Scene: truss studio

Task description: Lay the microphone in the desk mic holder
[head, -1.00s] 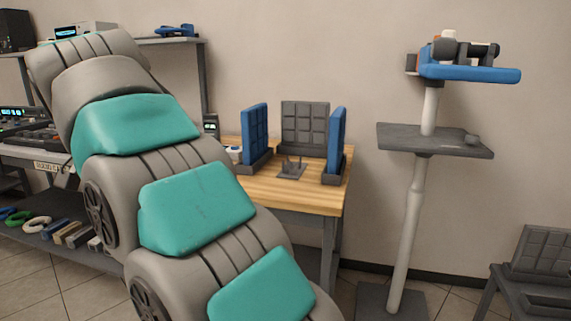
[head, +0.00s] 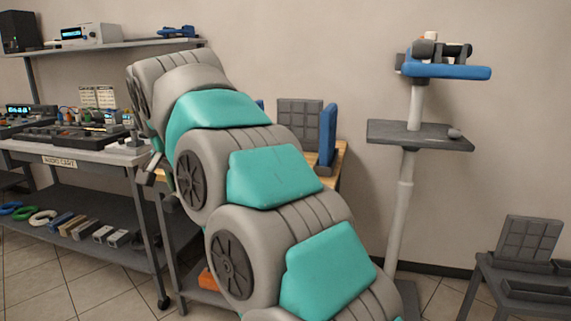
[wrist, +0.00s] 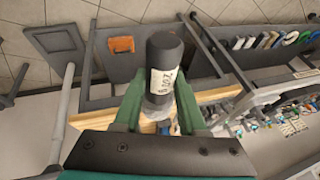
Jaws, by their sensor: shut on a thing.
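In the wrist view my gripper (wrist: 158,98) is shut on a dark cylindrical microphone (wrist: 166,52) with a pale label. Its green fingers grip the lower end, and the rounded dark end points up in the picture. The wooden table (head: 343,158) stands behind my arm in the head view. A strip of the same wood shows beside the fingers in the wrist view (wrist: 214,95). The desk mic holder is hidden now. A small grey pronged bracket on the tabletop shows only in the earlier head frame. My arm covers most of the table.
Grey panel (head: 299,118) and blue panel (head: 327,135) stand on the table. A stand with a grey shelf (head: 400,133) and blue top (head: 450,71) is to its right. The audio cart (head: 90,152) holds gear at left. An orange item (head: 207,278) lies low under the table.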

